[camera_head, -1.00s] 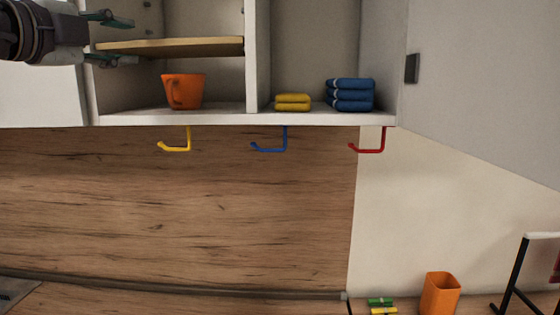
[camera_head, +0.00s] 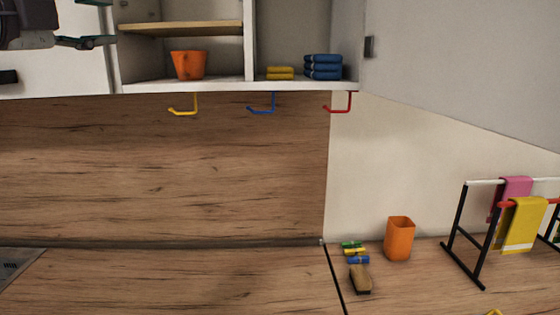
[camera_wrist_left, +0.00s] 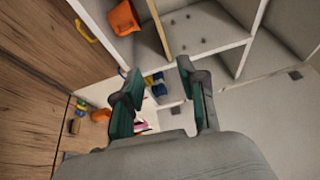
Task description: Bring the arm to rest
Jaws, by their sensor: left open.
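My left gripper (camera_head: 92,22) is at the top left of the head view, in front of the wall cabinet's left side, with its upper part cut off by the picture edge. In the left wrist view its two green-padded fingers (camera_wrist_left: 160,100) stand apart with nothing between them. An orange mug (camera_head: 188,65) stands on the lower cabinet shelf, to the right of and below the gripper; it also shows in the left wrist view (camera_wrist_left: 123,18). My right gripper is in neither view.
The open wall cabinet (camera_head: 220,87) also holds folded yellow cloths (camera_head: 280,73) and blue cloths (camera_head: 323,67). Yellow, blue and red hooks (camera_head: 340,106) hang below. On the counter are an orange cup (camera_head: 398,239), a brush (camera_head: 360,280) and a towel rack (camera_head: 455,220). The counter's left part is clear.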

